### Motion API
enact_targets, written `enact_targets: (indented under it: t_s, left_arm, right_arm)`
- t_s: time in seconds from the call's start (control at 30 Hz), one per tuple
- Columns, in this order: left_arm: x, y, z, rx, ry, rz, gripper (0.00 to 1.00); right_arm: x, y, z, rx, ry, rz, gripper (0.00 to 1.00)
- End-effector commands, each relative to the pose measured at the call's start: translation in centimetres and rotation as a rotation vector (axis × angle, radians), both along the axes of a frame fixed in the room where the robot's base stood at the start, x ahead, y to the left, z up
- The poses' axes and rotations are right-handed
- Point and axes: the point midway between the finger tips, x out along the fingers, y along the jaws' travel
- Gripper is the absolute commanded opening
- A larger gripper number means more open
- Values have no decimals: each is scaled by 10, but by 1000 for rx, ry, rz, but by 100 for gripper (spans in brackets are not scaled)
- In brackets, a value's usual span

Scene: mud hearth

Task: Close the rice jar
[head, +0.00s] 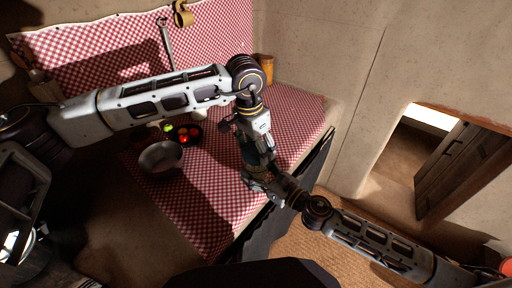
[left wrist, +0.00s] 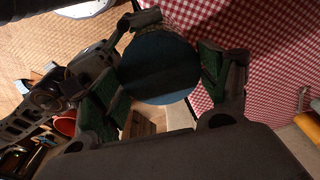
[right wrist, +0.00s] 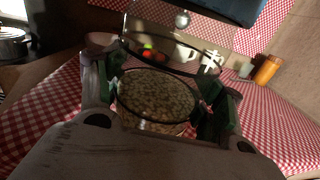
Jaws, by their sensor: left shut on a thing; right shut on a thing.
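The rice jar (right wrist: 157,97) is clear glass with pale grains inside, and its mouth is uncovered in the right wrist view. My right gripper (right wrist: 160,108) is shut around the jar's sides. My left gripper (left wrist: 160,75) is shut on the lid (left wrist: 158,62), a round dark blue-grey disc between its green pads. The lid's dark edge also shows at the top of the right wrist view (right wrist: 238,8), above and apart from the jar's rim. In the head view my left gripper (head: 251,152) is just above my right gripper (head: 259,180); the jar is mostly hidden there.
A checked cloth (head: 200,210) covers the counter. A metal bowl (head: 160,158) and a dark dish (head: 184,140) with red and green produce stand left of my grippers. An orange cup (head: 265,66) stands at the back corner. A wooden door (head: 455,165) is at right.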

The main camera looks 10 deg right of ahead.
Motion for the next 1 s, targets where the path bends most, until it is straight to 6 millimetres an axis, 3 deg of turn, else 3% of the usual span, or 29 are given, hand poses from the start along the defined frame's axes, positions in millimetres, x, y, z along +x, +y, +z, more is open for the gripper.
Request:
enact_targets:
  t_s: [0.37, 0.4, 0.57, 1.0]
  left_arm:
    - [2, 1, 1, 0, -3, -31, 63]
    - [2, 1, 1, 0, -3, -31, 78]
    - [2, 1, 1, 0, -3, -31, 98]
    - [1, 0, 2, -1, -1, -32, 98]
  right_arm:
    - [0, 0, -1, -1, 1, 0, 2]
    - [0, 0, -1, -1, 1, 0, 2]
    - [0, 0, 0, -1, 1, 0, 2]
    - [0, 0, 1, 1, -2, 0, 2]
